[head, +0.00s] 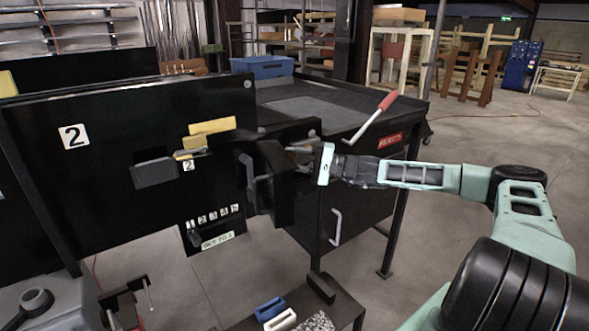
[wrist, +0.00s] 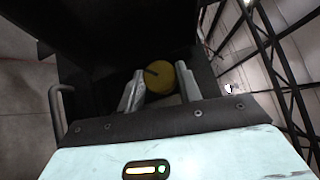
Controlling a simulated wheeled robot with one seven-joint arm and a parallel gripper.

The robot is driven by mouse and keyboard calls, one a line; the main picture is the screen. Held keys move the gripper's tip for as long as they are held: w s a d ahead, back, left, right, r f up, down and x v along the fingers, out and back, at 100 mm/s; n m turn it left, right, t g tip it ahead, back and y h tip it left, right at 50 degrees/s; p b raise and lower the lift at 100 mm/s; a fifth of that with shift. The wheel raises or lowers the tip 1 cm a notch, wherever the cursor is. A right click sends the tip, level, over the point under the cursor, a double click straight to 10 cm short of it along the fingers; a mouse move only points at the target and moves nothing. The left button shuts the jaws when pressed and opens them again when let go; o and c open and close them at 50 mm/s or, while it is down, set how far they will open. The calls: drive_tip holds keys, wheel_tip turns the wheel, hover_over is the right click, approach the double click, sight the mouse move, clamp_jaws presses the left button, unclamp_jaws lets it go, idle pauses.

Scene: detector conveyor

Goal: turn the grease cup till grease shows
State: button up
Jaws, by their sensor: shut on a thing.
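The grease cup (wrist: 157,77) is a round yellow-brass piece with a dark short bar across its face, seen in the wrist view against a black housing. My gripper (wrist: 160,86) has one grey finger on each side of it and is shut on it. In the head view my gripper (head: 302,146) reaches in from the right to the end of the black machine block (head: 268,182). The cup cannot be made out clearly there. I cannot see any grease on the cup or around it.
A black panel marked 2 (head: 130,165) stands at left, with a numbered selector (head: 213,222) below. A red-handled lever (head: 372,115) rises behind my gripper, by a black table (head: 345,112). Open floor lies right.

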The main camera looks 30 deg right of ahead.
drive_tip(key=shift+d+f+m+t+b, duration=0.1)
drive_tip(key=shift+f+m+t+b, duration=0.1)
drive_tip(key=shift+m+t+b, duration=0.55)
drive_tip(key=shift+y, duration=0.3)
drive_tip(key=o, duration=1)
drive_tip(key=shift+r, duration=0.1)
drive_tip(key=b+v, duration=0.4)
drive_tip(key=v, duration=1.3)
drive_tip(key=shift+s+d+b, duration=0.15)
drive_tip(key=shift+b, duration=0.25)
